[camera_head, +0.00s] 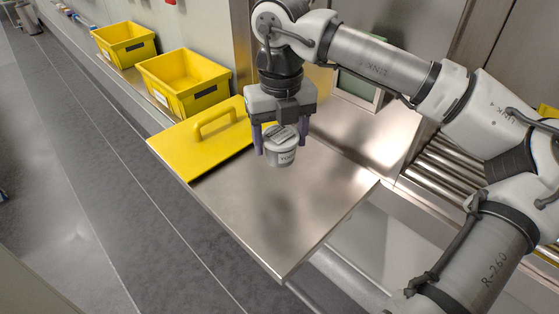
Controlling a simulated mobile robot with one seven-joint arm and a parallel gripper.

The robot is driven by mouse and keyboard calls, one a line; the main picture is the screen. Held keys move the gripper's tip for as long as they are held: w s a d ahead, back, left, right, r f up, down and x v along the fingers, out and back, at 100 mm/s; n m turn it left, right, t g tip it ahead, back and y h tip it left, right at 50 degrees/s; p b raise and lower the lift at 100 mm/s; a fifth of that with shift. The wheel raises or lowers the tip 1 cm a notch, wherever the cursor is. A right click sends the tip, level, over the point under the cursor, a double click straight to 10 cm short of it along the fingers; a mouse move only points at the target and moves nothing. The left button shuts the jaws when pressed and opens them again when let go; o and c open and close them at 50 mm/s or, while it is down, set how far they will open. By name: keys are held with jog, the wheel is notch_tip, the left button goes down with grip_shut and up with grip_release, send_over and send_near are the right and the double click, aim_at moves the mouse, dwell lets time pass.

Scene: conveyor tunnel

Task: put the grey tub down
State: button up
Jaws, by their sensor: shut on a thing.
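The grey tub (284,154) is a small light cup with dark lettering on its side and a lid-like top. My gripper (280,142) points down and is shut on the tub, one dark finger on each side of it. The tub appears upright over the left-hand part of the steel table (285,215), close to the yellow lid. Whether its base touches the steel or hangs just above it I cannot tell.
A yellow lid with a handle (190,150) lies on the table's left end. Two yellow bins (183,100) (125,50) stand behind it. A small screen (355,88) stands at the back, rollers (445,165) are at right. The table's front is clear.

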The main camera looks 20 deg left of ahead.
aim_at(281, 135)
jog(key=shift+f+p, duration=0.35)
jog(key=shift+f, duration=3.25)
jog(key=shift+f, duration=0.15)
jog(key=o, duration=1.4)
notch_tip(281, 135, up, 12)
jog(key=shift+r+b, duration=0.2)
jog(key=shift+b, duration=0.45)
